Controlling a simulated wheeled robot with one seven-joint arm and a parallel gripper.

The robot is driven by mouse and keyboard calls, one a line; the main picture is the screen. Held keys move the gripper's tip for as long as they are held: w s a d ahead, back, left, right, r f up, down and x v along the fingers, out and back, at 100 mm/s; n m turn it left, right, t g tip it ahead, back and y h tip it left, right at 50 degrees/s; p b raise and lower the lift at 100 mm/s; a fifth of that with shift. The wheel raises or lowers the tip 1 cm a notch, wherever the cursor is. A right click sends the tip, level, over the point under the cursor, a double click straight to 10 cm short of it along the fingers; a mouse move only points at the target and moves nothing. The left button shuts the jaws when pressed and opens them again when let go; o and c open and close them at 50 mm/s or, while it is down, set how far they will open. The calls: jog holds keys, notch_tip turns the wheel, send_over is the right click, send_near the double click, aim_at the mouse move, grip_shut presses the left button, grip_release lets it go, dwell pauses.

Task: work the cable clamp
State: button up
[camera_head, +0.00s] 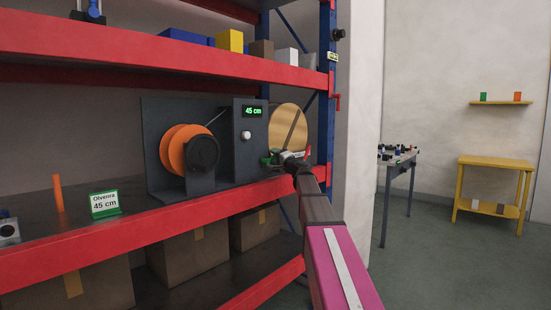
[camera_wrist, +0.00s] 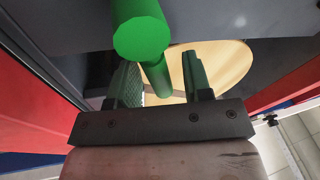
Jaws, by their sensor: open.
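A green round-ended bar (camera_wrist: 140,38), which looks like the handle of the cable clamp, reaches down from the top in the wrist view. A narrower green part of it passes between the fingers of my gripper (camera_wrist: 161,80). The fingers are open, one on each side, and I see no firm grip on it. In the head view my gripper (camera_head: 284,157) is at the right end of the dark cable machine (camera_head: 223,160), in front of a round tan disc (camera_head: 286,122). The clamp's body is mostly hidden there by my gripper.
The machine holds an orange spool (camera_head: 175,150) and a display (camera_head: 253,111) reading 45 cm. A sign (camera_head: 104,203) reads "Olvenra 45 cm". The red shelf edge (camera_head: 150,222) runs below my gripper, and a blue upright (camera_head: 326,120) stands close at right.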

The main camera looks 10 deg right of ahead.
grip_shut()
